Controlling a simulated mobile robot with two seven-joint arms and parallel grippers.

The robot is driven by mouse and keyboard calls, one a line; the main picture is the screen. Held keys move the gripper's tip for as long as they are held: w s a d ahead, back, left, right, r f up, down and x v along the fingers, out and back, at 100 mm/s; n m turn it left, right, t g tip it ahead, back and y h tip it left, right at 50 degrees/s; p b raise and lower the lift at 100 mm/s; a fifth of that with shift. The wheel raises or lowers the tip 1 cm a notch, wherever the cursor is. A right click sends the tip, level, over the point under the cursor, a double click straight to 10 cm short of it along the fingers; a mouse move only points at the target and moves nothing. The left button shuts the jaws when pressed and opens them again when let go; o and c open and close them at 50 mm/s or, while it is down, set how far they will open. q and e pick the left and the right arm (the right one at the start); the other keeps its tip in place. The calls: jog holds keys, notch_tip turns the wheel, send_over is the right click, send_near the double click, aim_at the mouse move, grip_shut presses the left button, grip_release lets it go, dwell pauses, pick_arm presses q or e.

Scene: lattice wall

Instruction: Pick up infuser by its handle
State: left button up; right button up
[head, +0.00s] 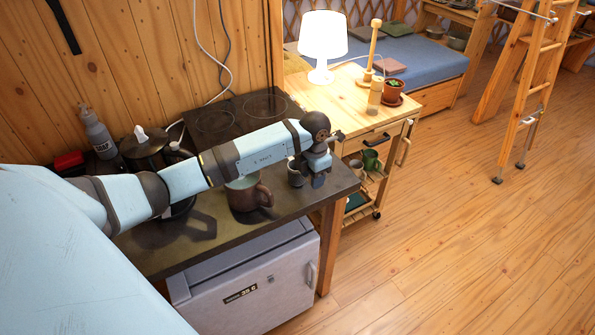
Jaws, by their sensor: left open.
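A small dark grey cup-shaped vessel (296,173), which looks like the infuser, stands near the right end of the dark counter (268,225). I cannot make out its handle; my gripper covers its right side. My left gripper (318,181) points down just right of this vessel, with its jaws open. I cannot tell whether a finger touches it. My left arm reaches across the counter from the left. My right gripper is not in view.
A brown-green mug (245,197) stands left of the vessel, partly under my arm. A lidded dark pot (146,150) and a grey bottle (97,134) stand at the back left. A white fridge (250,290) is below. A wooden cart (345,105) with a lamp (322,40) stands behind.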

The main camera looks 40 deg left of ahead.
pick_arm(q)
grip_shut()
dwell(0.3)
